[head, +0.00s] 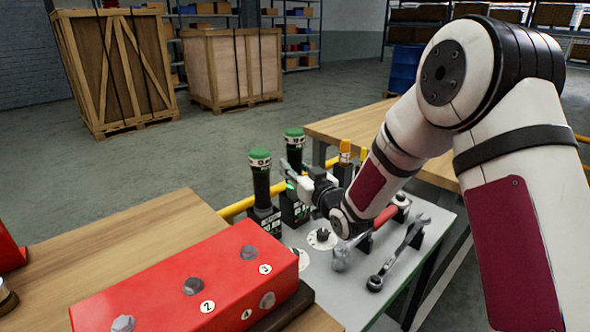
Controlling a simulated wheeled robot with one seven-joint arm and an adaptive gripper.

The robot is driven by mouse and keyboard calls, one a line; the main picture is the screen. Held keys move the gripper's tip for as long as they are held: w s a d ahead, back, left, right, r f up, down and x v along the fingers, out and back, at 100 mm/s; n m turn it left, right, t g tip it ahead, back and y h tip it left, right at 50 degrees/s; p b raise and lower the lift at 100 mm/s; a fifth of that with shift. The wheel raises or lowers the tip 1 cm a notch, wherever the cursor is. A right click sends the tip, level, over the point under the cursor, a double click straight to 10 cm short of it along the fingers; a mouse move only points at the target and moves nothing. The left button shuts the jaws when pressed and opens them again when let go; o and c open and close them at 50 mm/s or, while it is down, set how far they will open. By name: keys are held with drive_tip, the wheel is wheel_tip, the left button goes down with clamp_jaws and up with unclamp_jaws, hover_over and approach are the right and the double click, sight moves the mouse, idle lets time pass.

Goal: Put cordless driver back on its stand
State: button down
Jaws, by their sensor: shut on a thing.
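Two dark cordless drivers with green tops stand upright at the far left of the grey tool table (338,291). The left driver (260,182) stands in its black stand (265,219). The right driver (294,143) is slightly farther back, over another black stand (293,213). My gripper (289,172) reaches in from the right and is shut on the right driver's upright body. The fingers and wrist hide part of this driver, and I cannot tell whether it is fully seated.
A red block (190,285) with numbered bolts lies on the wooden bench at front left. A yellow rail (236,208) passes behind. Crates stand beyond open floor.

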drive_tip(key=shift+f+b, duration=0.85)
drive_tip(key=shift+f, duration=0.1)
idle(0.3)
drive_tip(key=c, duration=1.1)
unclamp_jaws()
drive_tip(key=shift+f, duration=0.15)
drive_tip(key=v, duration=1.2)
drive_tip(key=shift+d, duration=0.1)
